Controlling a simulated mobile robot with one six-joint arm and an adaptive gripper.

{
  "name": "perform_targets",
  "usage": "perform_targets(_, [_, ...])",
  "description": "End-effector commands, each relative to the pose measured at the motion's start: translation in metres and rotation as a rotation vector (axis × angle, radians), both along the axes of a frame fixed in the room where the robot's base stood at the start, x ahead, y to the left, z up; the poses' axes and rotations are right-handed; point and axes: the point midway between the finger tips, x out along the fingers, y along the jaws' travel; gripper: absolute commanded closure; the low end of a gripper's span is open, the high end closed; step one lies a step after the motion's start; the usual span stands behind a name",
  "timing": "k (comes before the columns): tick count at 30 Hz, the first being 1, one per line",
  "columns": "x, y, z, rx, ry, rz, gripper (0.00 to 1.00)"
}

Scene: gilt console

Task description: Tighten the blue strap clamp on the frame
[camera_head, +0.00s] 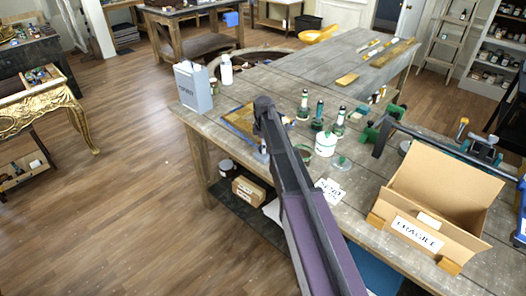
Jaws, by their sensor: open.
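A gold-brown frame (236,119) lies flat near the left end of the wooden workbench (290,85), with thin blue edging showing around it. My arm crosses in front of its right part. The blue strap clamp cannot be made out clearly; small blue and grey bits beside the arm may belong to it. My gripper (263,147) is small and mostly hidden at the far end of my dark arm, over the frame's near right side. It is open, and I see nothing held in it. Whether it touches the frame or clamp cannot be told.
A grey can (194,88) and a white bottle (226,69) stand behind the frame. Several dark bottles, a white tub (326,144) and green clamps (371,133) stand right of my arm. An open cardboard box (434,213) fills the near right.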

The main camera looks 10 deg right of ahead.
Motion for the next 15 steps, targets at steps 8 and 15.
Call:
perform_targets(8, [0.0, 0.0, -0.0089, 0.0, 0.0, 0.0, 0.08])
perform_targets(15, [0.0, 0.0, -0.0086, 0.0, 0.0, 0.0, 0.08])
